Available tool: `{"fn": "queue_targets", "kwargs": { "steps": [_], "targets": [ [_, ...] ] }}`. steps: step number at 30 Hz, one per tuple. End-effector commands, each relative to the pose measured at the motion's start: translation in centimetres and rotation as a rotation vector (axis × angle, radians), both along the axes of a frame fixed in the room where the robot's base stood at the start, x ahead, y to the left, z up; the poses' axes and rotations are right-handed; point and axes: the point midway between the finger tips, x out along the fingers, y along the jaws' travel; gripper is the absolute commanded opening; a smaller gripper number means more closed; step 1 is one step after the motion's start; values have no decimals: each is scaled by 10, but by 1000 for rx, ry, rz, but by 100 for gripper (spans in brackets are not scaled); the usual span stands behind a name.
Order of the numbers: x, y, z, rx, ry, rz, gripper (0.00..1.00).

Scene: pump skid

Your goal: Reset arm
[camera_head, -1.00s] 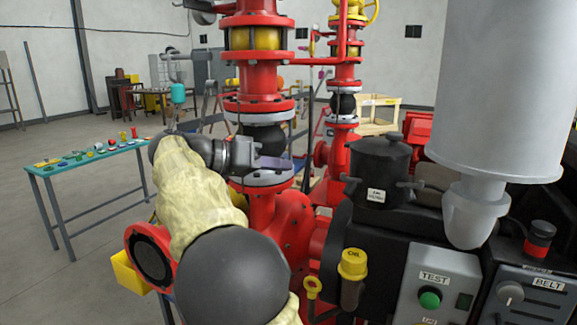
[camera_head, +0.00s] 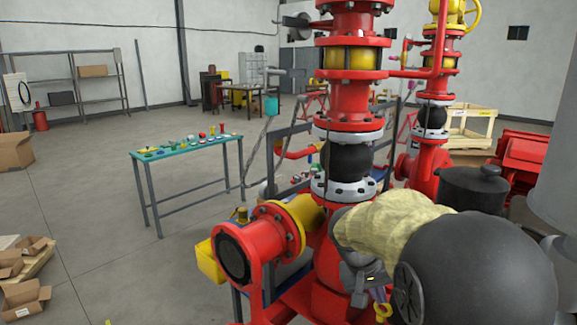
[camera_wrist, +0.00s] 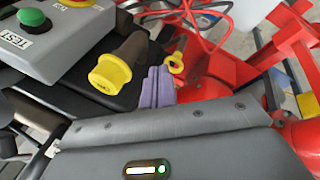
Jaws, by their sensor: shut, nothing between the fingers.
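My arm in its pale yellow cover crosses the lower right of the head view, with its big dark joint close to the camera. My gripper's grey body hangs from the wrist in front of the red pump; its fingertips are hard to make out there. In the wrist view the purple fingers of my gripper (camera_wrist: 157,88) are together and empty. They point toward a yellow ring handle (camera_wrist: 176,63) and sit beside a yellow cap (camera_wrist: 110,73); I cannot tell the gap to either.
Red piping (camera_head: 350,95) stands close behind my arm, with a flanged pump inlet (camera_head: 236,258) to its left. A grey control box (camera_wrist: 65,38) with a green button is near my gripper. A teal table (camera_head: 170,150) with small parts stands left.

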Motion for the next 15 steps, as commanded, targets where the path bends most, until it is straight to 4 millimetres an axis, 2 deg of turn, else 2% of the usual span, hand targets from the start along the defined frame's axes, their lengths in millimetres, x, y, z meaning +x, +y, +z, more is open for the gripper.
{"fn": "queue_targets", "kwargs": {
  "steps": [1, 9, 12, 15],
  "targets": [
    [-16, 3, -6, 60, 16, 25, 0],
    [-93, 29, -44, 317, 2, 142, 0],
    [-117, 36, -52, 368, -25, 161, 0],
    [-133, 39, -57, 392, -48, 172, 0]
  ]
}}
